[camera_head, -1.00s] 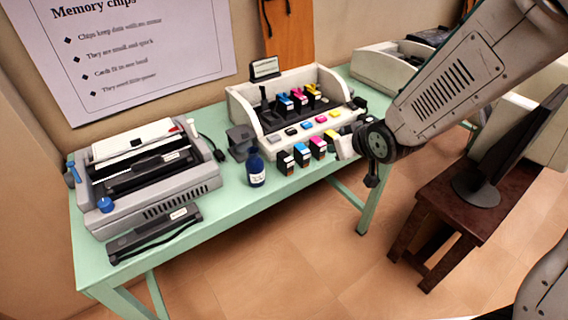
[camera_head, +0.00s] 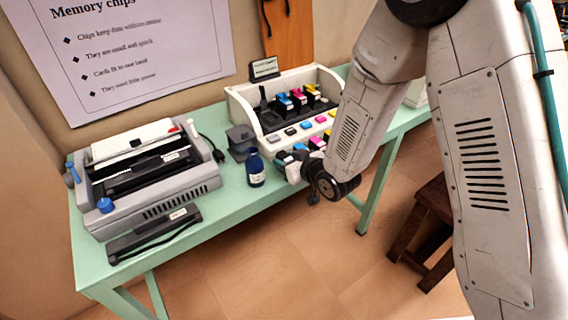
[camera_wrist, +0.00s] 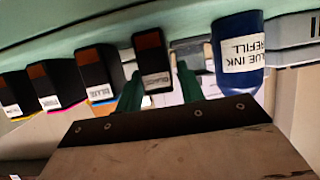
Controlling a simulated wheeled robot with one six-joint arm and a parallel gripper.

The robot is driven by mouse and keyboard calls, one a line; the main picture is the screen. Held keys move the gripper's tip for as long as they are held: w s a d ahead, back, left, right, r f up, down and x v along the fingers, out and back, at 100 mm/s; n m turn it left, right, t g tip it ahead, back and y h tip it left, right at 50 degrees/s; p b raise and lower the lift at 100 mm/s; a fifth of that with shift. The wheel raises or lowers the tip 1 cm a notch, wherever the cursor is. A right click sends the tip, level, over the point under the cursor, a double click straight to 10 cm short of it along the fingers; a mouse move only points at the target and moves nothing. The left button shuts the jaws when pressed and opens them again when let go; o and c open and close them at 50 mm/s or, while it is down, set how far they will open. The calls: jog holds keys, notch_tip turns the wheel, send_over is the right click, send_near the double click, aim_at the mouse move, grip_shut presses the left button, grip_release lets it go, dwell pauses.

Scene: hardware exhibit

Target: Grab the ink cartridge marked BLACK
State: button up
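The ink cartridge marked BLACK (camera_wrist: 151,55) is a dark block with a brown patch and a pale label, seen upside down in the middle of the wrist view. My gripper (camera_wrist: 160,84) has its two green fingers apart, one on each side of this cartridge. A small gap shows by the right finger; contact at the left one is unclear. In the head view my gripper (camera_head: 285,160) is at the table's front edge by the cartridge row, and my wrist largely hides the black cartridge there.
A cartridge labelled BLUE (camera_wrist: 100,72) and two more stand left in the wrist view. A blue ink refill bottle (camera_wrist: 238,50) stands close on the right; the bottle (camera_head: 255,172) also shows in the head view. The open printer (camera_head: 240,108) is behind, on the green table (camera_head: 215,205).

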jog(key=shift+w+a+f, duration=0.25)
jog(key=shift+w+a, duration=0.1)
jog(key=shift+w, duration=0.25)
jog(key=c, duration=0.7)
